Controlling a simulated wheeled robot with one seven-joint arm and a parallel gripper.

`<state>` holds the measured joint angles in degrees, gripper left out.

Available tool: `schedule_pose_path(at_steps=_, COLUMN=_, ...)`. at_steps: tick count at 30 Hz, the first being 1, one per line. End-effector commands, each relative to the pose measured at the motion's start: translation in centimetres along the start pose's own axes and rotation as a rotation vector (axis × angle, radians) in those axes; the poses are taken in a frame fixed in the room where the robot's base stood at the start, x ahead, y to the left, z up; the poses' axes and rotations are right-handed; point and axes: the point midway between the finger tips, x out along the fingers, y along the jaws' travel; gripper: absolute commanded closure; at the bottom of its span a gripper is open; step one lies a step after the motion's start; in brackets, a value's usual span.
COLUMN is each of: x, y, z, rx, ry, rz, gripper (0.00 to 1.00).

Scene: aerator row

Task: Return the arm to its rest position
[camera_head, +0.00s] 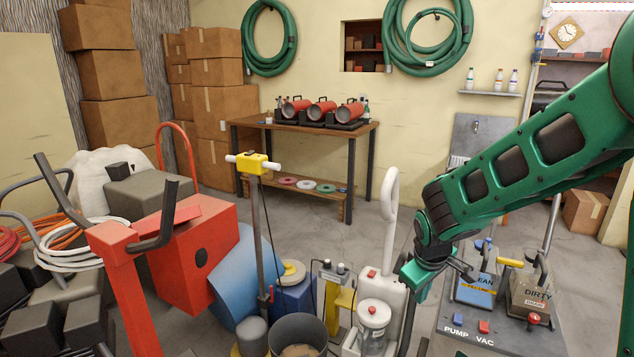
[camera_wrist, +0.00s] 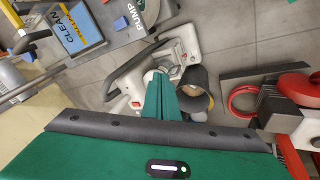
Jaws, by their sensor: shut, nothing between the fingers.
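My green arm reaches in from the right in the head view and bends down at the wrist. My gripper (camera_head: 414,290) hangs in the air near the white carpet machine (camera_head: 378,290) and left of the PUMP VAC unit (camera_head: 485,335). Its fingers are shut with nothing between them. In the wrist view the green fingers of my gripper (camera_wrist: 162,98) point toward the white machine (camera_wrist: 140,75) and the floor. I cannot tell the exact gap between fingertips and machine.
CLEAN (camera_head: 474,288) and DIRTY (camera_head: 533,292) tanks stand on the unit at right. A grey bucket (camera_head: 297,330), a red machine (camera_head: 190,255) and a yellow-topped floor machine (camera_head: 252,165) crowd the front. A wooden workbench (camera_head: 290,130) stands behind. Open floor lies between.

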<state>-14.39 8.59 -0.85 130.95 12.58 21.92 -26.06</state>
Motion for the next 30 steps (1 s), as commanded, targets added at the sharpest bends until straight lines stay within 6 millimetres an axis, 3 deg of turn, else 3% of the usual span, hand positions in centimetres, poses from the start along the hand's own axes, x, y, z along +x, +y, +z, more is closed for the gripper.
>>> schedule_pose_path(at_steps=1, x=-1.6, y=0.5, z=1.0, rx=0.055, ry=0.013, rz=-0.007, gripper=1.0)
schedule_pose_path(at_steps=9, x=-8.3, y=0.8, z=6.4, rx=0.327, ry=0.055, rz=-0.058, gripper=1.0)
schedule_pose_path(at_steps=20, x=-14.2, y=-0.9, z=13.4, rx=0.627, ry=0.085, rz=-0.106, gripper=1.0)
schedule_pose_path(at_steps=24, x=-14.1, y=1.0, z=21.1, rx=0.807, ry=-0.089, rz=-0.095, gripper=1.0)
schedule_pose_path(at_steps=30, x=-15.4, y=0.4, z=29.7, rx=1.029, ry=-0.28, rz=-0.124, gripper=1.0)
